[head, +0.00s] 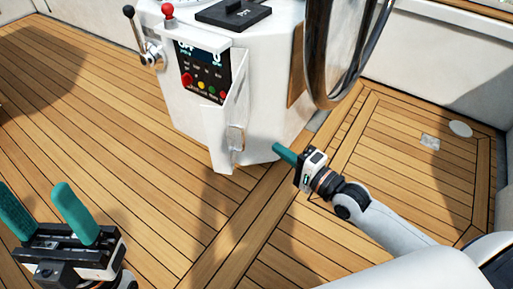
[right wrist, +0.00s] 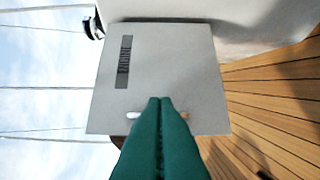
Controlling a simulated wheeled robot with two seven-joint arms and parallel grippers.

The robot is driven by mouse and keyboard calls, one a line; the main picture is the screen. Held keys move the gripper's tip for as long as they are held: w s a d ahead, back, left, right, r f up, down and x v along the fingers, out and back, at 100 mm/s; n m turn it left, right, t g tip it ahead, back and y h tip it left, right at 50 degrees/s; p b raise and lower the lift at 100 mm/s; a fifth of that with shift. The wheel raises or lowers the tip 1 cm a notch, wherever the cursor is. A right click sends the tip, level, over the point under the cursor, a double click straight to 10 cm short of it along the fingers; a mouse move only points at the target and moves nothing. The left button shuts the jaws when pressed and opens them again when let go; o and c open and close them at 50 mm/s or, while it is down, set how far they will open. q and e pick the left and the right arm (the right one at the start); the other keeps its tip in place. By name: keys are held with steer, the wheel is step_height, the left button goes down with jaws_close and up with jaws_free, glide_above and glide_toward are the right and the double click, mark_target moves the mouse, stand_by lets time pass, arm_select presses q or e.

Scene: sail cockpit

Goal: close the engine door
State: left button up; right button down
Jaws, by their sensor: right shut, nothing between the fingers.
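The engine door, a white panel (head: 228,112), stands swung out from the front of the white console (head: 190,110), seen at a steep angle in the head view. A small pale fitting (head: 235,138) is on its face. In the right wrist view, the door (right wrist: 190,65) fills the middle, with a dark slotted vent (right wrist: 124,62). My right gripper (head: 277,147) is shut and empty, to the right of the door. Its teal fingers (right wrist: 160,100) overlap the door's lower part; I cannot tell whether they touch. My left gripper (head: 33,188) is open and empty at the lower left, away from the door.
A control panel with coloured buttons (head: 203,70) is on the console, with a lever (head: 140,35) at its left. A large shiny wheel (head: 335,60) stands at the right. The teak deck (head: 100,120) is clear around the console.

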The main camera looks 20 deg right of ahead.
steer(key=w+a+b, duration=0.2)
steer(key=w+a, duration=0.2)
steer(key=a, duration=0.1)
steer(key=shift+a, duration=0.2)
stand_by(0.3)
